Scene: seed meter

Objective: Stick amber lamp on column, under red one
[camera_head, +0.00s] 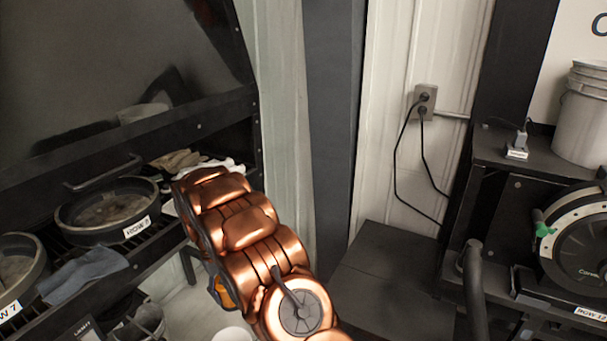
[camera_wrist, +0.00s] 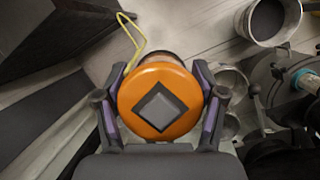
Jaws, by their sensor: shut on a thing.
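The amber lamp (camera_wrist: 160,98) is a round orange cap with a grey diamond-shaped patch on its face, seen in the wrist view. My gripper (camera_wrist: 160,102) is shut on it, with one finger on each side of its rim. A dark grey upright column (camera_head: 335,110) stands behind the arm, in the middle of the head view. No red lamp shows in either view.
A dark rack with round pans (camera_head: 107,210) and a grey cloth (camera_head: 84,272) stands at left. A wall outlet (camera_head: 425,97) with hanging black cords is right of the column. A machine (camera_head: 580,240) and white bucket (camera_head: 583,115) are at right. A yellow cord (camera_wrist: 133,42) lies beyond the lamp.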

